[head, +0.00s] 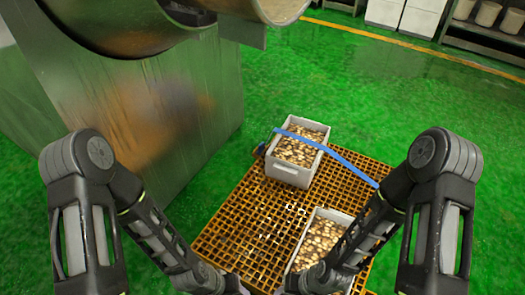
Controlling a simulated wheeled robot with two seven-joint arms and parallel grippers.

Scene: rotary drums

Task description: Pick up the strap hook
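A blue strap (325,150) runs over the far grey crate (287,171) and on to the right, where my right arm covers part of it. At its left end, beside the crate's upper left corner, is a small dark piece (263,147) that looks like the strap hook; it is too small to make out clearly. Nothing is touching it. Both my forearms reach down to the bottom middle edge, well nearer than the hook. My gripper fingers are cut off below the picture, so their state is hidden.
The crate holds many small brown-and-cream pieces and stands on an orange grid platform (236,229). A second filled crate (318,213) stands nearer, partly behind my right forearm. A large metal drum machine (165,100) fills the upper left. Green floor (400,110) is clear on the right.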

